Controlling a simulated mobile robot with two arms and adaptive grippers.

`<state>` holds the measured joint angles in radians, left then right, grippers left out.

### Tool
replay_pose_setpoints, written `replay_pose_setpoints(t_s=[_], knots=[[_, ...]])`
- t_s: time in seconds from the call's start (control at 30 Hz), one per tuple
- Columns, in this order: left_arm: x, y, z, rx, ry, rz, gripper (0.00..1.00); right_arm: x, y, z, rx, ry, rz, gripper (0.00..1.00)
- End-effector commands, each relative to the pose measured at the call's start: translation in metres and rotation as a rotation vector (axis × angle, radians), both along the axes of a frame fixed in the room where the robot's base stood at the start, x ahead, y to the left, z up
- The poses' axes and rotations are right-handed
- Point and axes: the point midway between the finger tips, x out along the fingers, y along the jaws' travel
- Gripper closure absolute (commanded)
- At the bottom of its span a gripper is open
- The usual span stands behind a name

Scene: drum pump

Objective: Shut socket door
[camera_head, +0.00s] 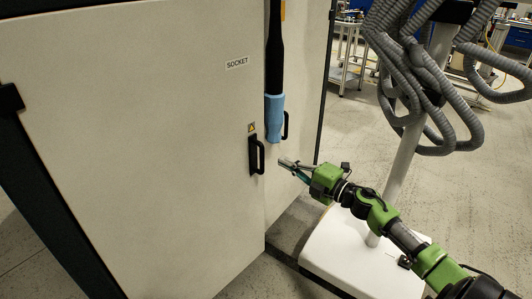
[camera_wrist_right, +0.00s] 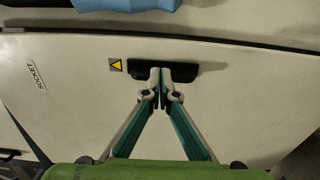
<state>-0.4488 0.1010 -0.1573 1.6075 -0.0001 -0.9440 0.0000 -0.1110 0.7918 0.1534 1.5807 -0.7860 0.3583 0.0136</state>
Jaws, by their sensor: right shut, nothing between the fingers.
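The socket door (camera_head: 150,130) is a large pale panel filling the left of the head view, with a "SOCKET" label (camera_head: 236,63). Its black handle (camera_head: 257,155) sits near its right edge, under a small yellow warning sticker. My right gripper (camera_head: 284,163) is shut and empty, just right of the handle in the head view. In the wrist view the shut fingertips (camera_wrist_right: 165,73) overlap the middle of the handle (camera_wrist_right: 190,68); I cannot tell if they touch it. I cannot tell how far the door stands from its frame. My left gripper is not in view.
A second pale panel (camera_head: 305,60) with a black handle (camera_head: 285,125) adjoins on the right. A black tool with a light blue end (camera_head: 274,118) hangs before the seam. A stand with a white base (camera_head: 345,255) and grey hoses (camera_head: 400,60) is at right.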

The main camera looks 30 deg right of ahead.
Motion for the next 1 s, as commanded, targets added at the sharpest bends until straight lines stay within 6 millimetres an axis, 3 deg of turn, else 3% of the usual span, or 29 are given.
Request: replay_pose_setpoints(t_s=[0.3,0.5,1.0], knots=[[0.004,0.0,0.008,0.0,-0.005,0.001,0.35,0.053,0.013,0.001,0.002,-0.003,-0.001,1.0],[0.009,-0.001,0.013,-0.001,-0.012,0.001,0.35,0.074,0.019,0.0,0.001,-0.001,-0.001,1.0],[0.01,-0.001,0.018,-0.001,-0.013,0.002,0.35,0.083,0.022,-0.001,0.001,0.001,0.0,1.0]])
